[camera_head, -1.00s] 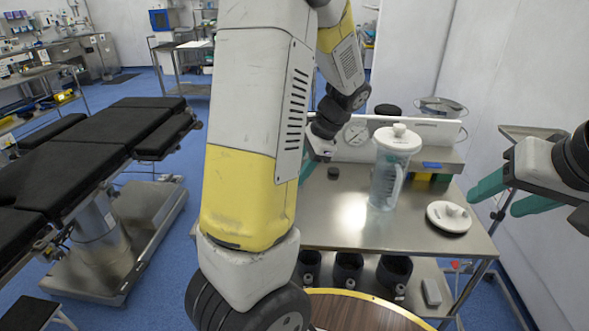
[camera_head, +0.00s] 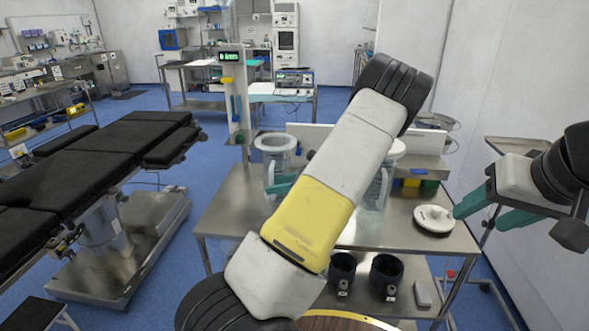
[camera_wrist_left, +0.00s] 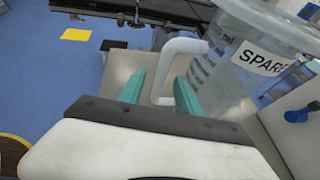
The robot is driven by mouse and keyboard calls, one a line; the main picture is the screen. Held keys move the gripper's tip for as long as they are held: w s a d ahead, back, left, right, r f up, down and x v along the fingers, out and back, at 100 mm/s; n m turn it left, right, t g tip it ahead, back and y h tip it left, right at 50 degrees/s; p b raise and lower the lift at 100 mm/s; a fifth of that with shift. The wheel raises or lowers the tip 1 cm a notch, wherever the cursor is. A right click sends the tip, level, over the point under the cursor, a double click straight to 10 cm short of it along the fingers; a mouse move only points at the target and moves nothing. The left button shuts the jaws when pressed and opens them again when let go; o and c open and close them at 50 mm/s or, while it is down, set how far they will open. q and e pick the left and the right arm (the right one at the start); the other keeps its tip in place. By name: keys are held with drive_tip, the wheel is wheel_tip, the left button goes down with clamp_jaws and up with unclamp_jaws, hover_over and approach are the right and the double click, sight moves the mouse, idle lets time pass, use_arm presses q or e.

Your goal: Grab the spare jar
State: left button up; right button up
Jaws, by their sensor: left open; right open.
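The spare jar (camera_head: 274,150) is a clear, open-topped jug at the cart's back left in the head view; my left arm partly covers it. My left gripper (camera_wrist_left: 158,92) is open. The handle's upright bar shows between its two teal fingers; I cannot tell whether they touch it. One finger (camera_head: 280,185) shows in front of the jar. My right gripper (camera_head: 476,219) is open and empty at the right.
A second, lidded jar (camera_head: 374,192) stands on the steel cart, partly behind my left arm. A white lid (camera_head: 434,219) lies near the cart's right edge. Black cups (camera_head: 386,273) sit on the lower shelf. The black operating table (camera_head: 110,150) stands at the left.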

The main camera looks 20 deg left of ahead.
use_arm(q)
drive_tip(key=x, duration=0.5)
drive_tip(key=shift+s+r, duration=0.1)
drive_tip(key=shift+r, duration=0.15)
clamp_jaws()
idle(1.1)
